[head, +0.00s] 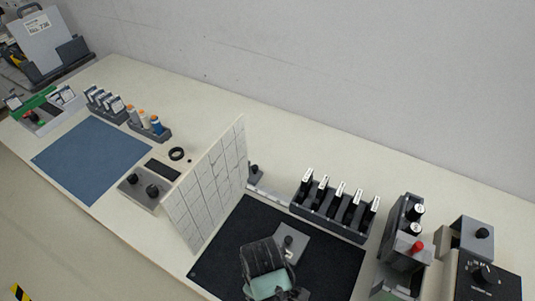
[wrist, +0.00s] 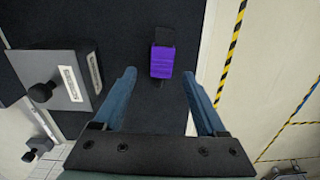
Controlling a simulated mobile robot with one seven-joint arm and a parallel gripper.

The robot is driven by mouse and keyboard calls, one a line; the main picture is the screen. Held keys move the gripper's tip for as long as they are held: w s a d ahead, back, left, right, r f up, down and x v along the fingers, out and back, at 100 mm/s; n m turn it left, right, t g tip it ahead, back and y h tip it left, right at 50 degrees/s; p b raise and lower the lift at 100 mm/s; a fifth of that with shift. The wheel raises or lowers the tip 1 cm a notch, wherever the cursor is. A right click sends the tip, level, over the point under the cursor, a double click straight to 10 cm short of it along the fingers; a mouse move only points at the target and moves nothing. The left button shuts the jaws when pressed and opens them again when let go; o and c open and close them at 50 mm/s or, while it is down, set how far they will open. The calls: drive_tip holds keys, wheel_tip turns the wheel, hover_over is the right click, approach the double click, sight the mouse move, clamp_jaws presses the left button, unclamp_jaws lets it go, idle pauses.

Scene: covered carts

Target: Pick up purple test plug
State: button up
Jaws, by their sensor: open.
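The purple test plug (wrist: 161,62) lies on the black mat (wrist: 120,18), with a dark end at its top in the wrist view. My gripper (wrist: 159,82) is open and empty above the mat. The plug lies between the two blue fingers in that view, nearer the right finger, without visible contact. In the head view my gripper (head: 268,284) hangs over the front of the black mat (head: 230,228), and the plug is hidden there.
A grey block with a black knob (wrist: 58,85) sits left of the fingers; it also shows in the head view (head: 290,240). A white grid panel (head: 208,185) stands left of the mat. A rack of black modules (head: 335,212) is behind it.

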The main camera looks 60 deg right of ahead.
drive_tip(key=shift+a+f, duration=0.1)
drive_tip(key=shift+f, duration=1.65)
clamp_jaws()
